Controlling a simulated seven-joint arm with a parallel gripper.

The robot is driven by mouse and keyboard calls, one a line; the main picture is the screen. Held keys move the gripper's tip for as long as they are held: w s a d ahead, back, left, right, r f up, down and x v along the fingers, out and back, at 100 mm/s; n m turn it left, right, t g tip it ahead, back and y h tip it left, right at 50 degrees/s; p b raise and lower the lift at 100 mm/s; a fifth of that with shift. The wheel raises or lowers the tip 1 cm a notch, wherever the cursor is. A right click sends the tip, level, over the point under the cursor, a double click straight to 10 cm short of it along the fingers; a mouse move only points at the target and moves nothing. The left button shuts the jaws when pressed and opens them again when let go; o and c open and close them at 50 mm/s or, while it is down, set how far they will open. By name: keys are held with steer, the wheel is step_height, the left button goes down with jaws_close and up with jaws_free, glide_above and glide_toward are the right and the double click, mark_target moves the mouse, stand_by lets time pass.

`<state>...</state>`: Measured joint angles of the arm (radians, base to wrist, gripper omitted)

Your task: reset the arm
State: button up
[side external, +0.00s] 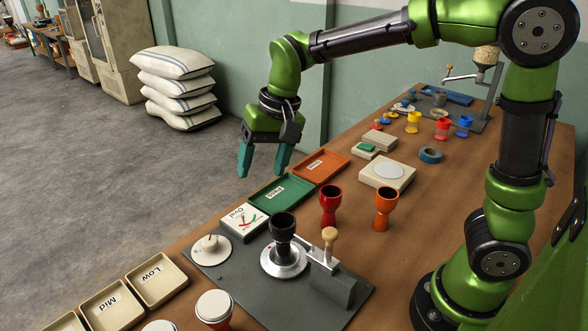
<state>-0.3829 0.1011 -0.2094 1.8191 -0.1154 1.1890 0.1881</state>
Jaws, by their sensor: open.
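My green arm reaches in from the right. My gripper (264,162) hangs pointing down, with its two teal fingers apart and nothing between them. It is in the air near the table's far-left edge, around the green tray (258,212) and the orange tray (318,178) in the picture. No goblet drum touches it. A black goblet drum (282,228) stands upright on a round metal plate of a dark grey fixture (240,276). A red goblet drum (330,202) and an orange one (386,204) stand upright on the table to its right.
Beige trays marked Low (158,281) and Mid (112,307) lie front left. A wooden-knobbed lever (330,238) rises from the fixture. A white-topped box (387,172), blue tape roll (430,155) and several small coloured goblets stand farther back. White sacks (176,84) are stacked on the floor.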

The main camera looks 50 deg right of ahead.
steer(key=s+d+r+t, duration=0.1)
steer(key=s+d+t, duration=0.1)
steer(key=s, duration=0.5)
steer(key=s+d+r+n+t, duration=0.1)
steer(key=s+d+t, duration=0.2)
steer(key=s+d, duration=0.2)
steer(key=shift+s+d+r, duration=0.15)
steer(key=shift+s+r, duration=0.1)
steer(key=shift+s, duration=1.45)
